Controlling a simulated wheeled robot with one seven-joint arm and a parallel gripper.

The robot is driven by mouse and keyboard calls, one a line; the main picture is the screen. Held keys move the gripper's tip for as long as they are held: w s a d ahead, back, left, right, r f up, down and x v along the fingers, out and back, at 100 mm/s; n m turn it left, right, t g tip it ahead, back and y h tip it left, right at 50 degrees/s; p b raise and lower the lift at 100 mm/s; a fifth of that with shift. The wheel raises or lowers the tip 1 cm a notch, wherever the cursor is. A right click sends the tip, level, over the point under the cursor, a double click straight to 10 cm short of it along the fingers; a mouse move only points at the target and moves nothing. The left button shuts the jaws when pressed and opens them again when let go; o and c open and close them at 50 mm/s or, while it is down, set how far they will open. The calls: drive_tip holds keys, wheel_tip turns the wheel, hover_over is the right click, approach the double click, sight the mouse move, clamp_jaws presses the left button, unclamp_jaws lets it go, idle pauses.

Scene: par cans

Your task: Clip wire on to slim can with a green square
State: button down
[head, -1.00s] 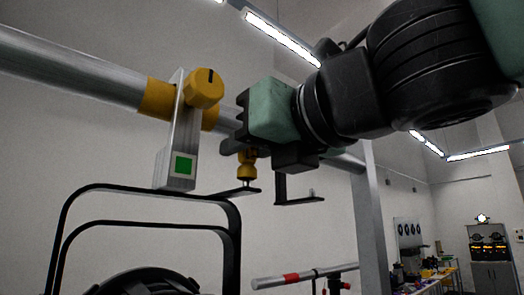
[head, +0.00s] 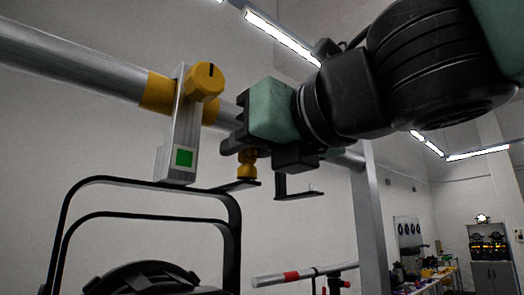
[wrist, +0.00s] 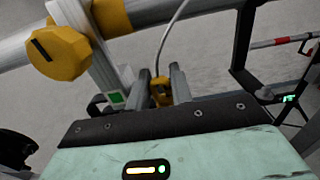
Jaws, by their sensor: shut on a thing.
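The slim can (head: 150,279) is a black lamp at the lower left of the head view, partly cut off. It hangs by a black yoke (head: 228,222) from a grey bracket with a green square (head: 184,158). The square also shows in the wrist view (wrist: 116,97). My gripper (head: 238,148) is right of the bracket, above the yoke's right corner. It is shut on a yellow clip (wrist: 161,88), which also shows below the fingers in the head view (head: 248,163). A thin grey wire (wrist: 170,32) runs up from the clip in the wrist view.
A thick grey pipe (head: 70,57) crosses behind my gripper, with a yellow clamp and knob (head: 206,82) holding the bracket. An upright post (head: 372,220) stands to the right. A bar with a red band (head: 291,277) is low in the middle. A cabinet (head: 489,262) stands far right.

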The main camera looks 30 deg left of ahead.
drive_tip(key=shift+f, duration=0.15)
drive_tip(key=c, duration=1.2)
unclamp_jaws()
drive_tip(key=shift+o, duration=0.2)
drive_tip(key=shift+d, duration=0.1)
